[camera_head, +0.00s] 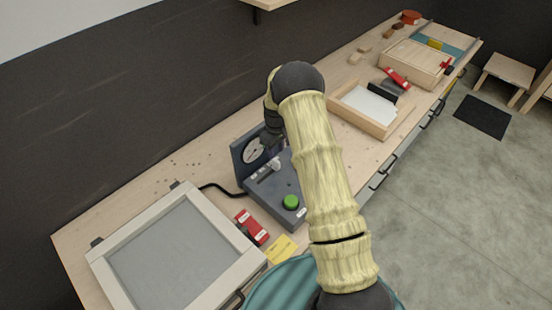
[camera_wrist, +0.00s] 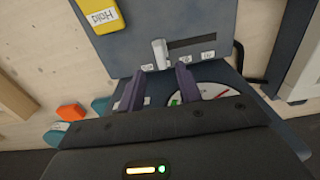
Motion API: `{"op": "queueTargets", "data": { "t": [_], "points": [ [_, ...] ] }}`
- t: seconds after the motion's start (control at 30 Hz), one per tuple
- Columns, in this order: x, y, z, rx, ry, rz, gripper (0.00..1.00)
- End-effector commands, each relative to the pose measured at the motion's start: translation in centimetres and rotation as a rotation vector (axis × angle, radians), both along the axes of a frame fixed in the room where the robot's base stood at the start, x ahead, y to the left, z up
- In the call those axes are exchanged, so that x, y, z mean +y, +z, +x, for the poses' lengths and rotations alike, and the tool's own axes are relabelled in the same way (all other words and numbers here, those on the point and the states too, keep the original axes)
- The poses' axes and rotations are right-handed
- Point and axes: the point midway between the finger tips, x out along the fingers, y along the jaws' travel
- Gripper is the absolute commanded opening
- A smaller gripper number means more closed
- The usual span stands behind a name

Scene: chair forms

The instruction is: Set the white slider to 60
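The white slider (camera_wrist: 160,53) is a small upright knob at the left end of a dark slot in the grey control box (camera_wrist: 120,52) in the wrist view. It also shows in the head view as a pale knob (camera_head: 275,164). The slot runs right from it, with small white labels below whose numbers I cannot read. A round dial (camera_wrist: 210,90) sits on the box's upright panel, partly hidden by my gripper. My gripper (camera_wrist: 160,70) is open, its two purple fingers apart, with the slider just beyond and between the fingertips. I cannot tell whether they touch.
A framed grey panel (camera_head: 180,260) lies left, with a red-and-white item (camera_head: 252,226) and yellow note (camera_head: 282,248) nearby. A wooden tray (camera_head: 370,108) stands farther along the bench. A black cable runs left from the box.

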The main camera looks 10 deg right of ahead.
Motion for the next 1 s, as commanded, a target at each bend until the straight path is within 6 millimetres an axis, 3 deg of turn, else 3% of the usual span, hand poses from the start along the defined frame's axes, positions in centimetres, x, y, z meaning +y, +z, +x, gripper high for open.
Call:
{"op": "queueTargets", "data": {
  "t": [0.4, 0.83, 1.0],
  "points": [
    [0.0, -5.8, -0.1, 0.002, 0.000, 0.000, 0.35],
    [0.0, -7.0, 0.0, -0.001, 0.000, 0.001, 0.35],
    [0.0, -6.9, 0.0, 0.000, -0.001, 0.000, 0.03]
  ]
}}
